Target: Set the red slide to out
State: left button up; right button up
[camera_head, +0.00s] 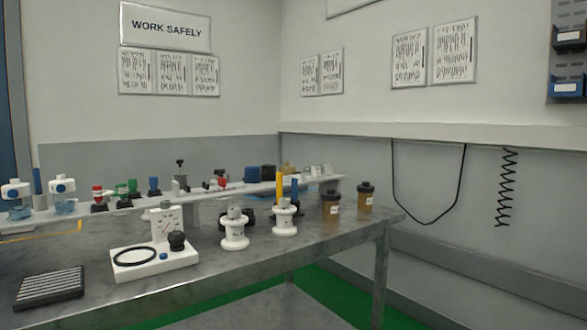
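Two red parts show on the grey raised shelf (60,212) along the back of the bench. One is a small red-topped piece (97,191) on a dark base at the left, beside green and blue ones. The other is a small red piece (221,181) with dark parts, further right. Both are too small here to tell which is the red slide or whether it is in or out. Neither of my grippers is in view.
On the metal bench (210,275) stand a white gauge unit (163,222), two white spool-like fittings (234,232) and two brown jars (365,199). A black ribbed mat (50,287) lies at front left. The bench's front middle is clear.

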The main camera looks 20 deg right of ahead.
aim_at(221, 180)
jog(key=i+l+z, duration=0.2)
jog(key=z, duration=0.3)
jog(key=i+z, duration=0.8)
jog(key=z, duration=0.15)
jog(key=i+l+z, duration=0.1)
jog(key=i+z, duration=0.25)
jog(key=i+j+z, duration=0.1)
jog(key=i+z, duration=0.25)
jog(key=i, duration=0.2)
jog(key=i+j+z, duration=0.15)
jog(key=i+z, duration=0.2)
jog(key=i+l+u, duration=0.1)
jog(key=i+u, duration=0.3)
jog(key=i+l+u, duration=0.15)
jog(key=u, duration=0.25)
jog(key=i, duration=0.05)
